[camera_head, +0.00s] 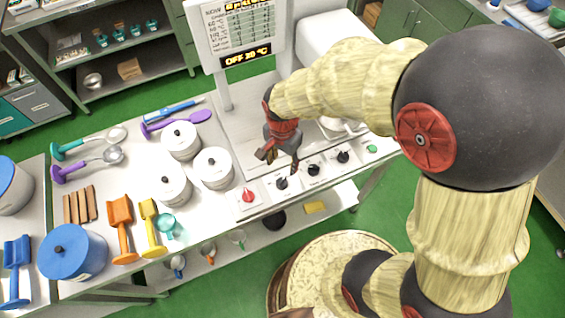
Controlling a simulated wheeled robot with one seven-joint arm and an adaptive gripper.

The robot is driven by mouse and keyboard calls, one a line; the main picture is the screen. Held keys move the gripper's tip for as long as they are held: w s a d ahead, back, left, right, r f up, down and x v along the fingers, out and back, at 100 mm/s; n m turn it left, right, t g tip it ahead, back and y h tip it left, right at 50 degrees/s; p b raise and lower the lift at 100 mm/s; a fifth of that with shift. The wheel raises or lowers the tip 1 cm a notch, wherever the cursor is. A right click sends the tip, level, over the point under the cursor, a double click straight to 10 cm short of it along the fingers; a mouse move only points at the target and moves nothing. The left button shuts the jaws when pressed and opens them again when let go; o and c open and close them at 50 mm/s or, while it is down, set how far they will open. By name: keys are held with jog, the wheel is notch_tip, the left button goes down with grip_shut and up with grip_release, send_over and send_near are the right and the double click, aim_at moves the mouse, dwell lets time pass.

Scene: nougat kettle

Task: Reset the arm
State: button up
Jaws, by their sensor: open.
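My gripper (281,164) is at the end of my arm, which reaches in from the right. It hangs over the front part of the kettle machine, above the row of knobs. Its fingers are apart and nothing shows between them. A black knob (282,183) is just below the fingertips; whether they touch it I cannot tell. A red knob (248,195) is to its left, and two more black knobs (314,169) are to its right. The machine's display (246,56) reads "OFF" and a temperature that looks like 20 °C.
White lidded canisters (213,168) stand left of my gripper. A blue-lidded pot (73,253), orange scoop (121,225), yellow scoop (151,225) and ladles (104,156) are on the table's left. A sign panel stands behind the gripper. Green floor (240,290) is open in front.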

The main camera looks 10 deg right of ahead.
dwell(0.4)
jog(key=s+d+r+n+t+b, duration=0.2)
jog(key=s+d+r+n+b, duration=0.2)
jog(key=r, duration=0.4)
jog(key=s+d+r+n+t+b, duration=0.3)
jog(key=s+d+r+n+b, duration=0.1)
jog(key=s+d+r+n, duration=0.1)
notch_tip(320, 180, up, 3)
jog(key=shift+s+d+t, duration=0.3)
jog(key=shift+s+d, duration=0.35)
jog(key=shift+d, duration=0.5)
